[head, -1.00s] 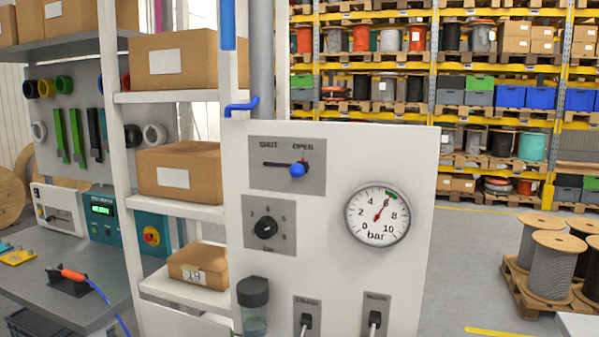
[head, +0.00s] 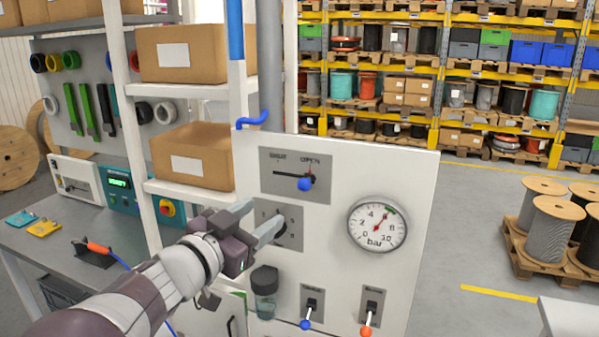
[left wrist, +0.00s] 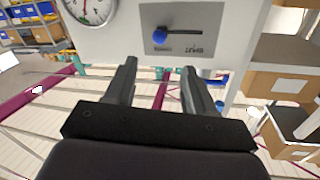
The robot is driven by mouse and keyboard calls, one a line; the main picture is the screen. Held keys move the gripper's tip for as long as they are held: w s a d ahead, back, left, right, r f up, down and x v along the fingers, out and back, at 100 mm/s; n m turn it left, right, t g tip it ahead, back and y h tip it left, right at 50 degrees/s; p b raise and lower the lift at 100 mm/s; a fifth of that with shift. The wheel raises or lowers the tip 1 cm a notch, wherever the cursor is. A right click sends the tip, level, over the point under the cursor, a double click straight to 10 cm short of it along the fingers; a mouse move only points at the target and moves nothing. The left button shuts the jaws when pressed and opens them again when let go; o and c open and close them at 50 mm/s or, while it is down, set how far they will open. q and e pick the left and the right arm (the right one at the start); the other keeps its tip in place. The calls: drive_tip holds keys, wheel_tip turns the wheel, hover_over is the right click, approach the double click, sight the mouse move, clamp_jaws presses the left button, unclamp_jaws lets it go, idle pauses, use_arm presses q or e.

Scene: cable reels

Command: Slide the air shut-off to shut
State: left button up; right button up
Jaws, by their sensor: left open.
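The air shut-off is a slide with a blue knob (head: 305,184) on a grey plate (head: 268,189) high on the white panel. The knob stands at the right end of its dark slot, under the OPEN label; the SHUT label is at the left end. My left gripper (head: 258,220) is open and empty, below and left of the knob and apart from it. It hides part of the rotary dial plate. In the left wrist view the picture is turned over, and the knob (left wrist: 160,36) lies beyond the two spread fingers (left wrist: 160,68). My right gripper is not in view.
A pressure gauge (head: 377,224) is right of the slide. Two toggle levers, blue-tipped (head: 306,324) and orange-tipped (head: 366,331), and a clear filter bowl (head: 265,282) sit lower on the panel. Shelves with cardboard boxes (head: 193,157) stand left.

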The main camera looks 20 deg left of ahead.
sight(300, 187)
use_arm(q)
drive_tip(key=w+p, duration=0.1)
drive_tip(key=w, duration=0.3)
drive_tip(key=w+d+p, duration=0.1)
drive_tip(key=w, duration=0.2)
drive_tip(key=w+d+p, duration=0.1)
drive_tip(key=w, duration=0.3)
drive_tip(key=shift+w+d+r, duration=0.15)
drive_tip(key=shift+w+d, duration=0.05)
drive_tip(key=shift+w, duration=0.65)
drive_tip(key=shift+s, duration=0.15)
